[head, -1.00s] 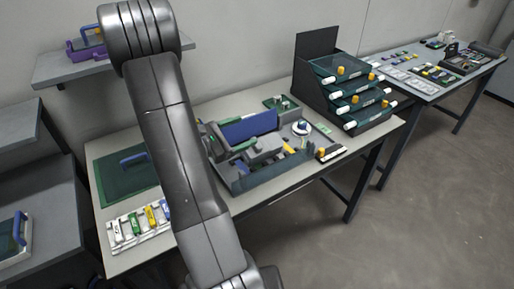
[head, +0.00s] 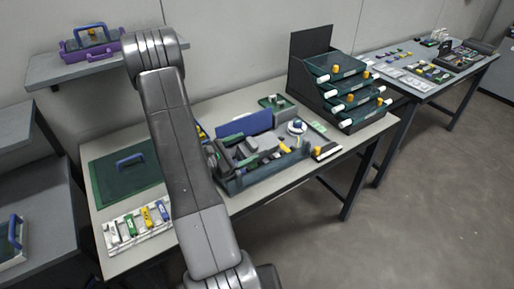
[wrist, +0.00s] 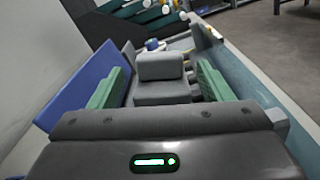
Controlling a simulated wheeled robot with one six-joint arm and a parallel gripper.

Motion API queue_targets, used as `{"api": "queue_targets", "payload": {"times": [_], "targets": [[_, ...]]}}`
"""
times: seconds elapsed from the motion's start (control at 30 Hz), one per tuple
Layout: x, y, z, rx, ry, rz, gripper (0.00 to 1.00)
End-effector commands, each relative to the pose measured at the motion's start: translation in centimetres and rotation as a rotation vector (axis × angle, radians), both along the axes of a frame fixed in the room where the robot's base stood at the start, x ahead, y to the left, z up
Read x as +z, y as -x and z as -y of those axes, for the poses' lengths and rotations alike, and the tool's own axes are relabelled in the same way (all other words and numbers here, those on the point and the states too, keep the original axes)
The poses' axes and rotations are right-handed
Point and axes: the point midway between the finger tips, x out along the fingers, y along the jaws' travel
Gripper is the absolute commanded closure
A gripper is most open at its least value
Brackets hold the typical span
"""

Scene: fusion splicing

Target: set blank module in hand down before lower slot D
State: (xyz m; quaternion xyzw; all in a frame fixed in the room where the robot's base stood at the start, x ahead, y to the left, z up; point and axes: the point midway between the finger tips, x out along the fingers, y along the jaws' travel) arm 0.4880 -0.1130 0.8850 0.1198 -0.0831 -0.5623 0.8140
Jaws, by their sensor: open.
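My gripper is open in the wrist view (wrist: 160,88), with a green-padded finger at each side. A grey stepped block (wrist: 160,68) shows between and beyond the fingers; I cannot tell whether it is the blank module or part of the bench unit. No module is clearly recognisable in the jaws. In the head view my arm hides part of the grey-blue bench unit (head: 262,179), and the gripper is low over that unit. A stepped dark rack (head: 304,78) with green trays stands behind right. Slot labels are too small to read, so lower slot D cannot be picked out.
A blue panel (wrist: 72,92) rises left of the fingers and a long pale wall (wrist: 245,80) runs on the right. A green mat (head: 110,180) and a white holder (head: 112,246) with several coloured pieces are on the bench's left. Floor at right is clear.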

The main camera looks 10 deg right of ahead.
Motion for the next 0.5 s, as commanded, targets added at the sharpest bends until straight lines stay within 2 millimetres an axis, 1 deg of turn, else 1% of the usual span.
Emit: {"api": "queue_targets", "payload": {"times": [0.13,0.3,0.4,0.5], "targets": [[0.1,-0.3,1.1,-0.004,0.000,-0.001,0.27],[0.1,-1.1,3.1,-0.005,0.000,-0.001,0.27],[0.1,-1.4,4.0,-0.004,0.000,0.000,0.27],[0.1,-1.7,4.5,-0.001,0.000,-0.001,0.27]]}}
